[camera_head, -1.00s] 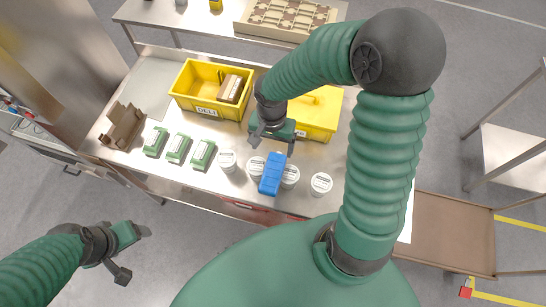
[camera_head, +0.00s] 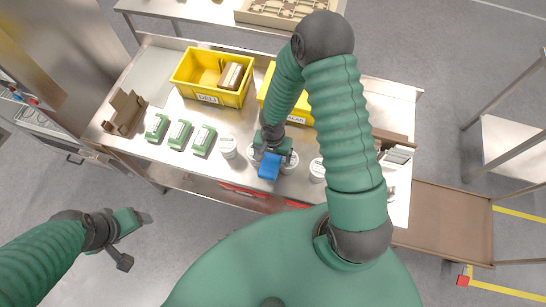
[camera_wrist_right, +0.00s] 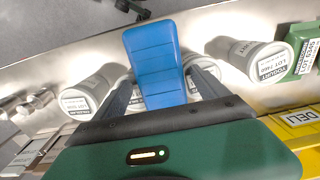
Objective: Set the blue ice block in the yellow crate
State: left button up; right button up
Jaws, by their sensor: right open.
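The blue ice block (camera_head: 269,167) stands among white tubs near the front edge of the steel table. In the right wrist view the blue ice block (camera_wrist_right: 156,62) rises between the two fingers. My right gripper (camera_head: 272,152) is open around it; I cannot tell whether the fingers touch it. An open yellow crate (camera_head: 205,97) marked DELI stands at the back of the table with brown boxes inside. A second yellow container (camera_head: 268,92) is partly hidden by my right arm. My left gripper (camera_head: 130,240) is empty with its fingers apart, off the table's front-left side.
White tubs (camera_head: 228,147) stand around the block; one more tub (camera_head: 317,169) is to its right. Several green-and-white packs (camera_head: 179,135) sit left of them. A brown open carton (camera_head: 125,112) is at the table's left. A rack of boxes (camera_head: 394,150) is on the right.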

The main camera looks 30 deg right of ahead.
jog(key=shift+w+a, duration=0.2)
jog(key=shift+a, duration=0.05)
jog(key=c, duration=0.6)
jog(key=shift+s+d, duration=0.1)
jog(key=shift+d, duration=0.2)
jog(key=c, duration=1.2)
grip_shut()
jog(key=shift+a, duration=0.1)
